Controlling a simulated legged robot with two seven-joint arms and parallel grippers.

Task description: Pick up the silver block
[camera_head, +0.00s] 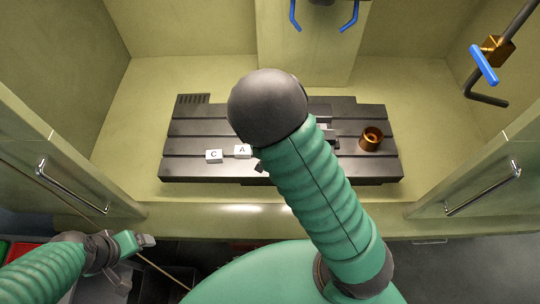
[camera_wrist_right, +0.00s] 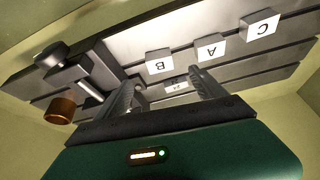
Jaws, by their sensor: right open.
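A small silver-grey block (camera_wrist_right: 177,87) with a marked pale face lies on the slotted dark plate in the right wrist view. It shows between the spread fingers of my right gripper (camera_wrist_right: 168,88), beyond the tips; I cannot tell the exact gap. The right gripper is open and nothing is held in it. In the head view my right arm covers the block and most of that gripper. My left gripper (camera_head: 145,240) is at the lower left, away from the plate; its jaws are too small to read.
The slotted plate (camera_head: 190,140) carries lettered blocks A (camera_head: 242,151), C (camera_head: 214,156) and B (camera_wrist_right: 159,65). A copper ring (camera_head: 371,138) stands at its right. A dark clamp-like fixture (camera_wrist_right: 75,70) is near the ring. Cabinet doors with handles (camera_head: 72,187) flank the front.

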